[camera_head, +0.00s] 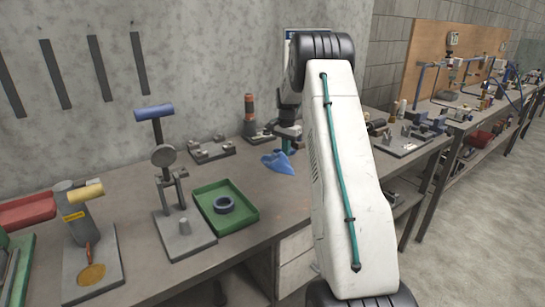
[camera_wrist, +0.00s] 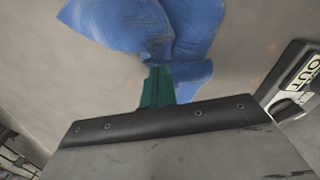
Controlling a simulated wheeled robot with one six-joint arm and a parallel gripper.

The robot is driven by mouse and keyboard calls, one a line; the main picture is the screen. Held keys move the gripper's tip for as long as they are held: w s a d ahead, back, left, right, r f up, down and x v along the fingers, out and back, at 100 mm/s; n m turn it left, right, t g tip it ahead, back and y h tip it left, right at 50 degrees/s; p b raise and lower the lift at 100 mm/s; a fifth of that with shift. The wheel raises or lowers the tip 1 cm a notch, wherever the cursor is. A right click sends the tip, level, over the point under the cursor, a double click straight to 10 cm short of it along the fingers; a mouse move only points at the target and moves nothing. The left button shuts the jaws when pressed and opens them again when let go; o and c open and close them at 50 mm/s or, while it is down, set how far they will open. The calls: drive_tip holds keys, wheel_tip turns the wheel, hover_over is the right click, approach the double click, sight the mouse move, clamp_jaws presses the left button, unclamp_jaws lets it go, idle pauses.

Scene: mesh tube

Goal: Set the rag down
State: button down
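The blue rag (camera_head: 277,163) is at the bench top near its middle, spread in a low crumpled shape. My gripper (camera_head: 288,147) is directly above it, pointing down. In the wrist view the rag (camera_wrist: 150,28) fans out on both sides of the green fingertips of my gripper (camera_wrist: 158,85) and is gathered where they meet it. The fingers look shut on the gathered cloth. Whether the rag's underside rests fully on the bench cannot be told. My white arm hides part of the bench to the right.
A green tray (camera_head: 247,217) with a dark ring (camera_head: 223,204) stands left of the rag. A fixture with a blue handle (camera_head: 154,113) is farther left. A metal plate fixture (camera_head: 211,149) lies behind. Bare bench (camera_head: 275,200) surrounds the rag's front.

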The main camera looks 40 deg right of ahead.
wheel_tip(320, 180, up, 9)
idle(0.5)
drive_tip(key=s+a+r+n, duration=0.25)
drive_tip(key=s+a, duration=0.35)
drive_tip(key=a, duration=0.3)
drive_tip(key=s+a+r+n+g, duration=0.15)
drive_tip(key=s+a+n, duration=0.3)
drive_tip(key=a, duration=0.45)
drive_tip(key=s+a+r+n, duration=0.25)
drive_tip(key=s+a, duration=0.35)
drive_tip(key=a, duration=0.3)
drive_tip(key=s+a+r+n+t, duration=0.2)
drive_tip(key=s+a+n, duration=0.4)
drive_tip(key=s+a, duration=1.1)
drive_tip(key=s+t, duration=0.1)
drive_tip(key=s, duration=0.2)
drive_tip(key=shift+s+a+r+n, duration=0.15)
drive_tip(key=shift+s+a+n, duration=0.2)
